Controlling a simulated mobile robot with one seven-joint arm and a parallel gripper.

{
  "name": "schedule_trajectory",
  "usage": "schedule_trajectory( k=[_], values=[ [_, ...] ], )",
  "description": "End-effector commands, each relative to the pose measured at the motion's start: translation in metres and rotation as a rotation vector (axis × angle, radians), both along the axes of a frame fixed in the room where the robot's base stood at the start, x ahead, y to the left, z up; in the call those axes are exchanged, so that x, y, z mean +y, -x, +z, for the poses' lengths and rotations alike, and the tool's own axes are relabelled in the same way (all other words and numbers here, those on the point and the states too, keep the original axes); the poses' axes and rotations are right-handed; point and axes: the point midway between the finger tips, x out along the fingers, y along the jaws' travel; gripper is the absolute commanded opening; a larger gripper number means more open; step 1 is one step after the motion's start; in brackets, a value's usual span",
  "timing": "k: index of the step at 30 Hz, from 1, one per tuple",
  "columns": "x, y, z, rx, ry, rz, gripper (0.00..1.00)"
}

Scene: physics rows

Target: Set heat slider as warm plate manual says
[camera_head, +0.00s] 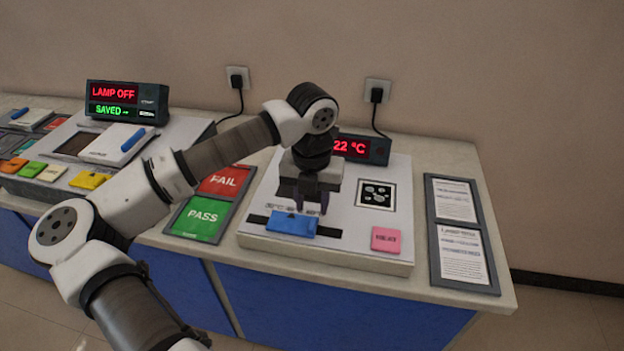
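The warm plate unit (350,255) is a white panel on the counter. Its display (358,149) reads 22 °C in red, partly hidden by my arm. The blue heat slider (292,223) sits in a dark horizontal track (328,233), left of the track's middle. My gripper (311,207) points down just above and behind the slider. Its fingers look apart with nothing between them. Whether they touch the slider I cannot tell. The scale marks behind the slider are partly hidden and too small to read. The manual (464,238) is a dark frame with two printed sheets, its text unreadable.
A pink button (386,239) and a dark picture square (376,194) are on the panel. Left are a red FAIL pad (226,180), a green PASS pad (199,218) and another device with a LAMP OFF display (127,102). Cords run to wall sockets behind.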

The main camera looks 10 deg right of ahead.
Motion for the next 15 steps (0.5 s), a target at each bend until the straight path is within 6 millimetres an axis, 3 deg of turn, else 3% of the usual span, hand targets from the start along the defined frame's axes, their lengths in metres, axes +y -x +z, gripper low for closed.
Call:
schedule_trajectory(
  k=[7, 15],
  values=[
    [0.000, -0.001, 0.053, -0.004, -0.001, 0.001, 0.35],
    [0.000, 0.000, 0.079, -0.001, 0.000, 0.000, 0.35]
  ],
)
